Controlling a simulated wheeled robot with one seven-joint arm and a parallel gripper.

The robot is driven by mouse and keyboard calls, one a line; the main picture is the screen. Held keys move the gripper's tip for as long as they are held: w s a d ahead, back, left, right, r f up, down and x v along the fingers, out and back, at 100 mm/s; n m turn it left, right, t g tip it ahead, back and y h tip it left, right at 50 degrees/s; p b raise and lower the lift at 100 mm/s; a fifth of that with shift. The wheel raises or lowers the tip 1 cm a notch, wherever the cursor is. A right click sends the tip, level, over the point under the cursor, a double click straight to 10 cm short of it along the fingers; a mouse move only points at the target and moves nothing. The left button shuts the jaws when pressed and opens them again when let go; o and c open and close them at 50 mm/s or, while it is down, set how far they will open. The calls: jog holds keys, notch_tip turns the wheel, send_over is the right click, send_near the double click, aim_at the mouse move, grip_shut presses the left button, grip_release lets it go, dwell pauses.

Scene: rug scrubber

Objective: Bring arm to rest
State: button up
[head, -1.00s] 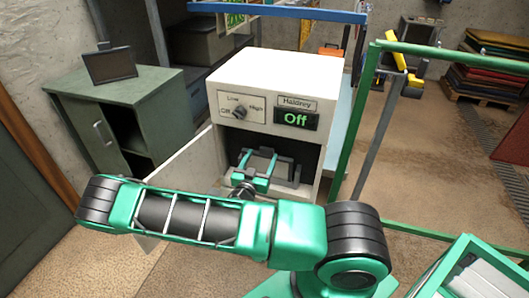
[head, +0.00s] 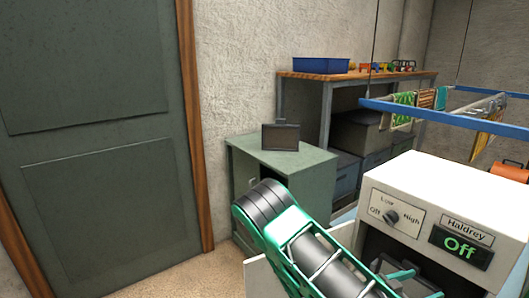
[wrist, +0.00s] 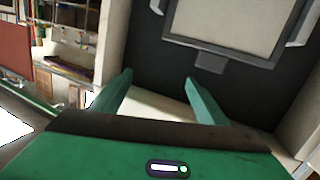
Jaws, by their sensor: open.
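My gripper (wrist: 156,84) is open in the wrist view, with two green fingers apart and nothing between them. Ahead of it is a dark surface with a pale panel in a grey frame (wrist: 222,60). In the head view my green and black arm reaches in front of the white Haldrey machine (head: 440,195).
A green cabinet (head: 300,180) with a dark tablet-like object (head: 281,137) stands behind my arm. A bench (head: 345,78) holds a blue tray (head: 321,65). A blue rack (head: 440,115) hangs above the machine. A green door (head: 90,120) is at left, with bare floor before it.

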jog(key=s+d+r+m+g+y, duration=0.1)
jog(key=s+r+g+y, duration=0.25)
jog(key=s, duration=0.35)
jog(key=s+d+r+g+y, duration=0.1)
jog(key=s+r+g+y, duration=0.1)
jog(key=s+g+y, duration=0.35)
jog(key=s+a+r+n+t+y, duration=0.2)
jog(key=s+a+r+n+y, duration=0.1)
jog(key=s+r, duration=0.3)
jog(key=s+a+r+n+t+y, duration=0.2)
jog(key=s+a+r+n+y, duration=0.2)
jog(key=r, duration=0.4)
jog(key=shift+s+a+n, duration=0.3)
jog(key=shift+s+n, duration=0.2)
jog(key=shift+s, duration=0.4)
jog(key=shift+r, duration=0.1)
jog(key=shift+w+f, duration=0.25)
jog(key=shift+w, duration=0.35)
